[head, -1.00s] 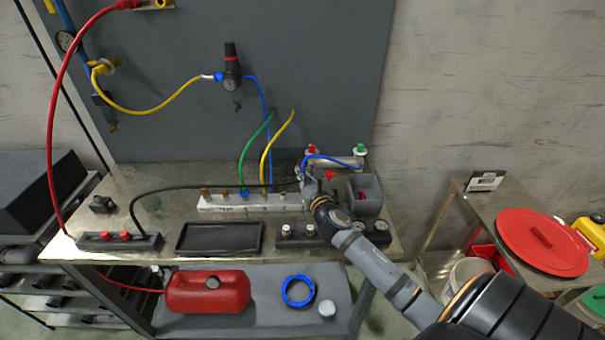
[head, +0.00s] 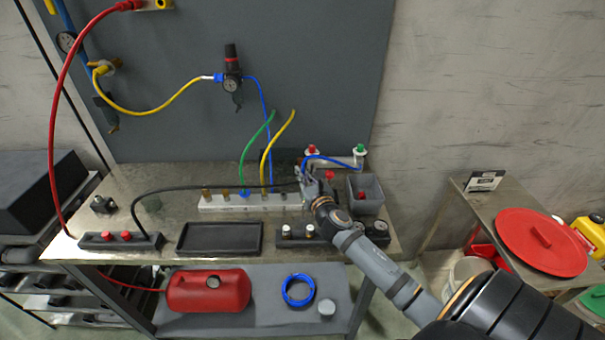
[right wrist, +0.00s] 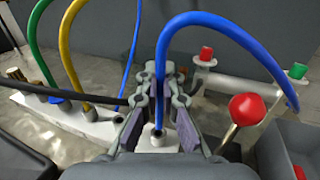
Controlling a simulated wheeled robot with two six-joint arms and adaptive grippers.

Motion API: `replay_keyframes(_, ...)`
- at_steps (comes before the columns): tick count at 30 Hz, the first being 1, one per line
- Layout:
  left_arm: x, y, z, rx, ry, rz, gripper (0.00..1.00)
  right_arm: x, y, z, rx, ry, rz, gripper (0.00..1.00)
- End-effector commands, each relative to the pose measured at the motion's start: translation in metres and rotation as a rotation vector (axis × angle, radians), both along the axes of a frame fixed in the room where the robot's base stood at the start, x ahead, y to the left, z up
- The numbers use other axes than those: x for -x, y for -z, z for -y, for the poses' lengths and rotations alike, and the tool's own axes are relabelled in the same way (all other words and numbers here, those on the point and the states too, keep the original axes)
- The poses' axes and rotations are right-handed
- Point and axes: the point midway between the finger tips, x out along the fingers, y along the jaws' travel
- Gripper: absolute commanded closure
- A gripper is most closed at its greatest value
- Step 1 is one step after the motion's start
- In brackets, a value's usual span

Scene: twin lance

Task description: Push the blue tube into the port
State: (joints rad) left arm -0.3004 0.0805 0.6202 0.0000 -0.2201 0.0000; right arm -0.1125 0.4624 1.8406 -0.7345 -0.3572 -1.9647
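The blue tube (right wrist: 222,22) arcs from the pipe fitting with the green cap down to my right gripper (right wrist: 160,88) in the right wrist view. It also shows in the head view (head: 331,159). My right gripper is shut on the tube near its free end, with a finger on each side. The tube's lower end points down, close above the port (right wrist: 158,136) at the right end of the white manifold block (head: 225,203). I cannot tell whether the end touches the port. My left gripper is not in view.
Green (head: 243,160) and yellow (head: 270,150) tubes rise from the manifold. A black hose (head: 200,188) runs close to the gripper's left side. A red-knobbed lever (right wrist: 246,109) and a grey bin (head: 376,201) stand to the right. A black tray (head: 219,250) lies in front.

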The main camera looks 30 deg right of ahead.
Motion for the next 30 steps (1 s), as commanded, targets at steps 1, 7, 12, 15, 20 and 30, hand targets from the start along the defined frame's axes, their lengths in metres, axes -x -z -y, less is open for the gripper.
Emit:
replay_keyframes(1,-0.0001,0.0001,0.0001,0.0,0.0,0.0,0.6,0.0,0.0001,0.0,0.0,0.0,0.0,1.0)
replay_keyframes(7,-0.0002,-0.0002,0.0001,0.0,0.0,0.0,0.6,0.0,0.0,0.0,0.0,0.0,0.0,1.0)
replay_keyframes(12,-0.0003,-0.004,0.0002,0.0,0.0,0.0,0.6,0.0,-0.0008,0.0002,0.001,-0.007,0.0,1.0)
replay_keyframes(15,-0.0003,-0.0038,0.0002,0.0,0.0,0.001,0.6,0.0,0.0,0.0,0.001,-0.01,0.001,1.0)
replay_keyframes(20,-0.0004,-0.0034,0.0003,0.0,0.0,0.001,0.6,0.0,0.0003,0.0,0.001,-0.01,0.001,1.0)
replay_keyframes(30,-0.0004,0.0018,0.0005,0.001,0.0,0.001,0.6,0.0,0.0072,-0.0001,0.0,-0.01,0.0,1.0)
